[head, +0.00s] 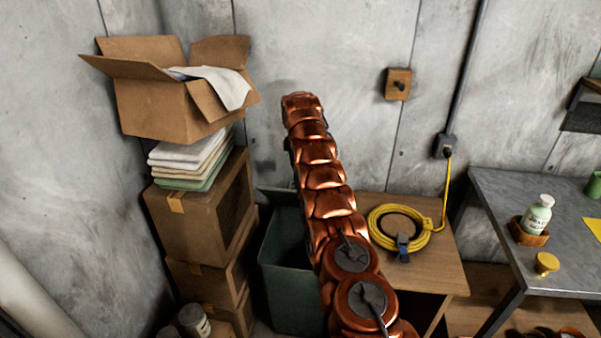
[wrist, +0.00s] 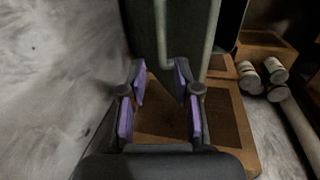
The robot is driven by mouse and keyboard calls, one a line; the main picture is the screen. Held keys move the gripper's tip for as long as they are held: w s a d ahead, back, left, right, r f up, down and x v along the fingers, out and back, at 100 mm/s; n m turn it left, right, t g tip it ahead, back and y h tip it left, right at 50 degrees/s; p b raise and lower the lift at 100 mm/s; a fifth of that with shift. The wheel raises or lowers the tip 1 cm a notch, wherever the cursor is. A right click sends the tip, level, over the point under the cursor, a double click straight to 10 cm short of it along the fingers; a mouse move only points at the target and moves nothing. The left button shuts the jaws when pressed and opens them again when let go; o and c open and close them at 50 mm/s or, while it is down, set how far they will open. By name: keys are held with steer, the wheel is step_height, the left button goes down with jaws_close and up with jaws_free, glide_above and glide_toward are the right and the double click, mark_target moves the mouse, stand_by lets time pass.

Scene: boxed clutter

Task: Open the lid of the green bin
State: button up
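The green bin (head: 292,300) stands on the floor against the back wall in the head view, left of the wooden table. My copper arm crosses in front of it and hides its right side and part of its top. I cannot tell clearly how its lid stands. In the wrist view a dark green panel with a pale edge, seemingly part of the bin (wrist: 176,38), shows at the top middle, beyond the fingertips. My gripper (wrist: 160,75) is open, with purple pads apart and nothing between them. The head view does not show the gripper clearly.
Stacked cardboard boxes (head: 198,222) stand close left of the bin, topped by folded cloths (head: 190,160) and an open box (head: 160,108). A wooden table (head: 430,272) with a coiled yellow cable (head: 428,233) is at the right. Cans (wrist: 277,73) show in the wrist view.

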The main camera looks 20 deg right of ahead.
steer(key=shift+s+d+b, duration=0.1)
steer(key=shift+d+b, duration=0.25)
steer(key=shift+c, duration=0.9)
steer(key=shift+m+t+h, duration=0.3)
steer(key=shift+m+t, duration=0.2)
steer(key=d+b, duration=0.1)
steer(key=d+r+b, duration=0.1)
steer(key=s+d+r+b, duration=0.1)
steer(key=shift+d, duration=0.35)
jaws_close()
steer(key=s+d+r+m+t+b, duration=0.1)
steer(key=s+d+t+b, duration=0.1)
steer(key=s+d+b, duration=0.3)
steer(key=s+a+f+t+y+b, duration=0.2)
steer(key=s+a+t+b, duration=0.1)
steer(key=a+b, duration=0.5)
steer(key=shift+p+x, duration=0.6)
steer(key=shift+x, duration=4.3)
